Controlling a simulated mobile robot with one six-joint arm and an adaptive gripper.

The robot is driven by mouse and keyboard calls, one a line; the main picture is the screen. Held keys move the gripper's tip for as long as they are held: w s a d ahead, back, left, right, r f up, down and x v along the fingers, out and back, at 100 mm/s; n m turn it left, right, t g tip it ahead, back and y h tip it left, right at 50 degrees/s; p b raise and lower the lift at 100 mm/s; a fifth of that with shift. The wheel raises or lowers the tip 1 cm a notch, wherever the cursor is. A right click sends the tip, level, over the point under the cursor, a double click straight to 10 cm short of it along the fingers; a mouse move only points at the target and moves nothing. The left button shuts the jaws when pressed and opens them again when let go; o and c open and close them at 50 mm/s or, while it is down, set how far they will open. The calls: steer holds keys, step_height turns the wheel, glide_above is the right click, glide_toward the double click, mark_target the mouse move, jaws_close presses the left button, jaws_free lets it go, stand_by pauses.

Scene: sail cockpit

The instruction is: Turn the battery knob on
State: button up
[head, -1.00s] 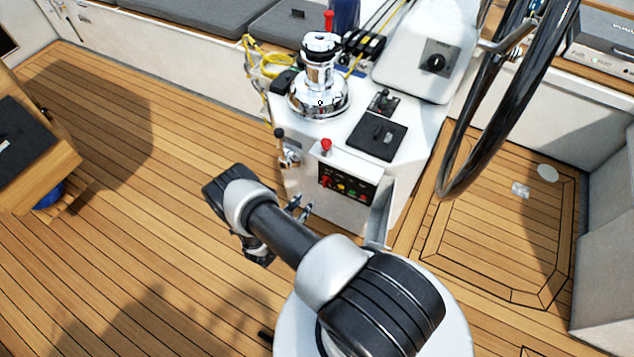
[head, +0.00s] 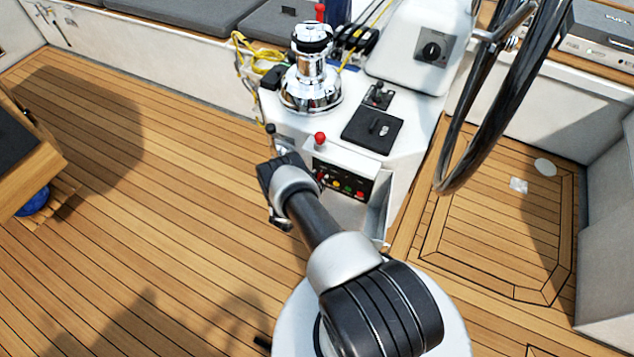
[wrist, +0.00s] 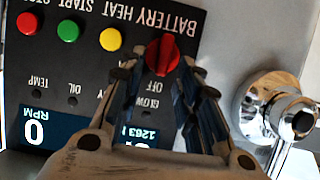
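The battery knob (wrist: 163,56) is a red rotary knob on a dark engine panel, seen upside down in the wrist view. The word OFF is printed beside it and BATTERY on its other side. The bar on the knob runs roughly up and down in that view, slightly tilted. My gripper (wrist: 159,66) is open, with one fingertip on each side of the knob. I cannot tell whether either finger touches it. In the head view the panel (head: 346,183) is on the white pedestal, and my arm hides the fingers and part of the panel.
Yellow, green and red buttons (wrist: 69,30) sit in a row beside the knob. A chrome fitting (wrist: 272,112) stands close to my gripper. A red-topped lever (head: 320,138), a chrome winch (head: 311,80) and a steering wheel (head: 465,155) are around the pedestal.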

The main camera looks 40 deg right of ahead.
steer(key=shift+c, duration=0.2)
jaws_close()
stand_by(0.6)
steer(key=shift+s+d+f+m+t+y, duration=0.15)
steer(key=shift+s+f+m+t, duration=0.2)
steer(key=shift+m+t, duration=0.8)
steer(key=shift+s+d+f+m+t+y, duration=0.15)
steer(key=shift+s+m+t, duration=0.4)
steer(key=shift+m, duration=1.05)
steer(key=shift+s+d+f+m+t+y, duration=0.15)
steer(key=shift+s+f+m+t, duration=0.1)
steer(key=shift+m+t, duration=1)
